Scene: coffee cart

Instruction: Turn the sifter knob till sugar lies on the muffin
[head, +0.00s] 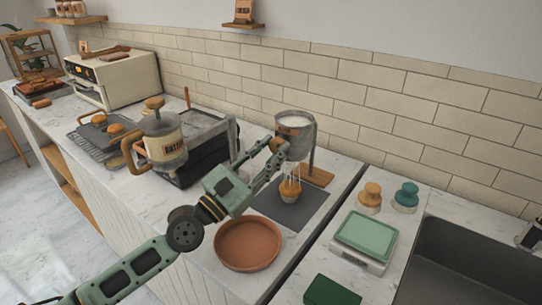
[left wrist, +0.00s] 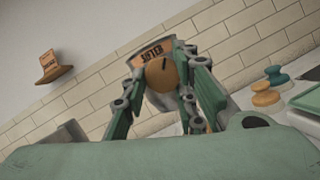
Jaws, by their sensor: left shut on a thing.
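The grey metal sifter (head: 295,128) stands on a stand by the tiled wall, with white sugar in its open top. Its round orange knob (left wrist: 162,76) has a dark mark, tilted slightly, in the left wrist view. My left gripper (head: 275,152) is shut on this knob, a finger on either side; it hides the knob in the head view. The muffin (head: 290,189) stands upright below the sifter on a dark grey mat (head: 300,212). Thin white streaks fall from the sifter towards it. I cannot tell how much sugar lies on its top. My right gripper is not in view.
A green-topped scale (head: 366,238), two knobbed tools (head: 370,196) and a sink (head: 465,265) are at right.

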